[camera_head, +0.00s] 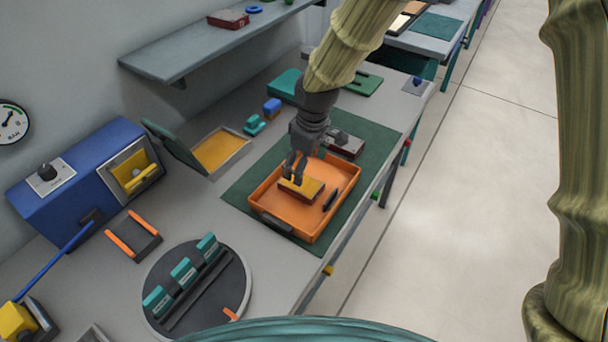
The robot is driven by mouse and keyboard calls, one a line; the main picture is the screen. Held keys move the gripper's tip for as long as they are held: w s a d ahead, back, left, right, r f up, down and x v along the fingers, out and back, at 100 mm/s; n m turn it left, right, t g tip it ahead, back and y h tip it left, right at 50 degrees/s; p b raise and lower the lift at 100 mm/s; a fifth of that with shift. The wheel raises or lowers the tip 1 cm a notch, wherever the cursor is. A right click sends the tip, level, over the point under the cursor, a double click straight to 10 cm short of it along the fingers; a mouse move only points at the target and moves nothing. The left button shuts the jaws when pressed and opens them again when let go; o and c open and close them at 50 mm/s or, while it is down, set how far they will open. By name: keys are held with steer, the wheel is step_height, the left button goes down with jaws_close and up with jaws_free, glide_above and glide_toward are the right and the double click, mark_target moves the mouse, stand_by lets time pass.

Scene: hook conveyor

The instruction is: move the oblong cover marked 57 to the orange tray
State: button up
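The orange tray (339,181) lies on a dark green mat on the bench. A second oblong piece (345,146), grey-topped with a dark knob, sits on the mat just behind the tray.
A hinged box with a yellow inside (221,151) stands open left of the mat. A round turntable (233,288) with several teal pieces is at front left. A blue machine (72,187) stands by the wall. A grey shelf (200,51) overhangs the back. Floor at right is clear.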

steer(key=shift+s+d+r+b, duration=0.15)
steer(key=shift+r+b, duration=0.1)
steer(key=shift+r, duration=0.9)
steer(key=shift+d+r+b, duration=0.1)
steer(key=shift+r+b, duration=0.1)
steer(key=shift+r, duration=0.9)
